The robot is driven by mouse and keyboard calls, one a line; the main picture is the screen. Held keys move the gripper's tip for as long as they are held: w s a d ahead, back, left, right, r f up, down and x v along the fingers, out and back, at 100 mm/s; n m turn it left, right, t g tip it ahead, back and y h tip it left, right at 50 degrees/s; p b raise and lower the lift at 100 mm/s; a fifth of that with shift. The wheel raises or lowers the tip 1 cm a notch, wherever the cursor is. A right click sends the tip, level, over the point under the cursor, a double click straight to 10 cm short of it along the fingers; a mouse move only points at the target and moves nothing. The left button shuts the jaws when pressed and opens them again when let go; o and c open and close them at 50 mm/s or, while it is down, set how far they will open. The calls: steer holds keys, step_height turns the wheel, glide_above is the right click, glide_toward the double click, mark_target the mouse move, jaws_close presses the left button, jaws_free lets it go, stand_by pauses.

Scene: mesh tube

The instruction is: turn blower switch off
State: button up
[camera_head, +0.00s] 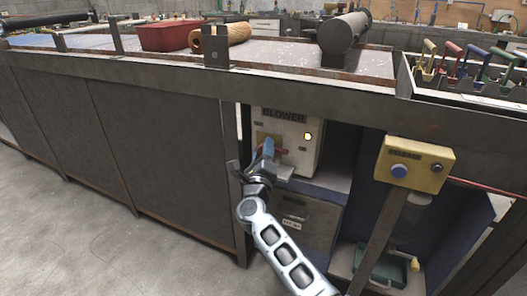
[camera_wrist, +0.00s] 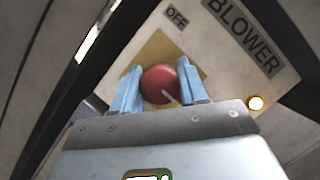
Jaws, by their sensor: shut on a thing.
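The blower box (camera_head: 297,165) is a pale panel under the bench, marked BLOWER. Its switch is a red round knob (camera_wrist: 160,86) with a pale line, on a tan plate (camera_wrist: 151,54). An OFF label (camera_wrist: 176,17) sits above the knob in the wrist view. A round indicator (camera_wrist: 256,103) glows whitish; it also shows in the head view (camera_head: 308,136). My gripper (camera_wrist: 158,70) has its blue fingers on either side of the knob, shut on it. In the head view my gripper (camera_head: 267,149) reaches the panel and hides most of the knob.
A dark cabinet panel (camera_head: 160,150) stands left of the blower box. A yellow box (camera_head: 415,163) with a blue button stands on a post to the right. A grey drawer (camera_head: 302,222) is below. The bench top (camera_head: 270,57) overhangs the blower.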

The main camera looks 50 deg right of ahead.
steer(key=shift+c, duration=0.9)
